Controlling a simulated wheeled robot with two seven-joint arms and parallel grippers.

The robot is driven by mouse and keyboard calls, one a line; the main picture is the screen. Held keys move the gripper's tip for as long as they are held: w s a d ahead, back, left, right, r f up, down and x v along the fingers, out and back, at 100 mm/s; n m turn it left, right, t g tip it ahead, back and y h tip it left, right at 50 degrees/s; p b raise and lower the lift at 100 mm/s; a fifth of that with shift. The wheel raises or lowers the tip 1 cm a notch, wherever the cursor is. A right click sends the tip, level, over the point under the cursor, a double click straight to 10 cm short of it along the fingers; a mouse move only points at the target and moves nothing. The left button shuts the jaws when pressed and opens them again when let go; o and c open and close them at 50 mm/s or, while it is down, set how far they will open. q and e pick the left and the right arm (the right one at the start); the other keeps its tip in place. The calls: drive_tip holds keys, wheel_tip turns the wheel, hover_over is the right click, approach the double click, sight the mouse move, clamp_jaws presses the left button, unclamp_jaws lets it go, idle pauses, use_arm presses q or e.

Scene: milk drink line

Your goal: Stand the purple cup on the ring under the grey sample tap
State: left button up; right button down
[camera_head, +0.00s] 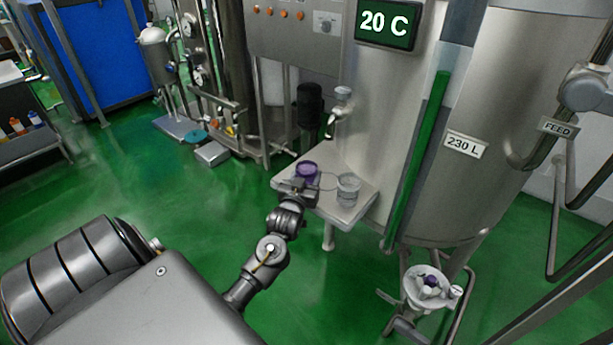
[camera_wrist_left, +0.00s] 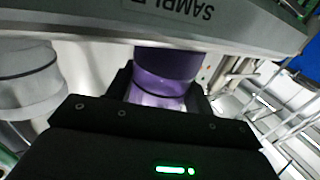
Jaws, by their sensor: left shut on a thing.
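The purple cup (camera_head: 306,169) is upright at the left side of a small steel shelf, and my left gripper (camera_head: 299,184) is shut on it. In the left wrist view the purple cup (camera_wrist_left: 165,77) sits between the fingers of my left gripper (camera_wrist_left: 163,98). Whether its base touches the shelf is hidden. The grey sample tap (camera_head: 335,121) sticks out from the tank above the back of the shelf, to the right of the cup. A thin curved line (camera_head: 328,174) on the shelf may be the ring; I cannot tell. My right gripper is out of view.
A dark cylinder (camera_head: 310,103) is behind the shelf. The large tank (camera_head: 395,110) rises behind and right.

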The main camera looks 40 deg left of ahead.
use_arm(q)
drive_tip(key=o, duration=0.8)
drive_tip(key=shift+f, duration=0.1)
drive_tip(key=shift+o, duration=0.8)
drive_tip(key=shift+s, duration=0.1)
drive_tip(key=v, duration=1.2)
drive_tip(key=shift+b, duration=0.3)
drive_tip(key=shift+o, duration=0.6)
drive_tip(key=shift+w+a+r, duration=0.1)
drive_tip(key=shift+w+r, duration=0.15)
drive_tip(key=shift+r, duration=0.15)
drive_tip(key=x, duration=0.3)
drive_tip(key=p+x, duration=0.1)
drive_tip(key=x, duration=0.1)
drive_tip(key=r+x, duration=0.1)
drive_tip(key=x, duration=0.2)
drive_tip(key=shift+w, duration=0.25)
drive_tip(key=shift+w+a+r+p, duration=0.1)
drive_tip(key=shift+w+r+p, duration=0.05)
drive_tip(key=shift+p, duration=0.15)
drive_tip(key=x, duration=0.4)
drive_tip(key=shift+w+a+p, duration=0.15)
drive_tip(key=shift+w+p, duration=0.15)
drive_tip(key=shift+p, duration=0.1)
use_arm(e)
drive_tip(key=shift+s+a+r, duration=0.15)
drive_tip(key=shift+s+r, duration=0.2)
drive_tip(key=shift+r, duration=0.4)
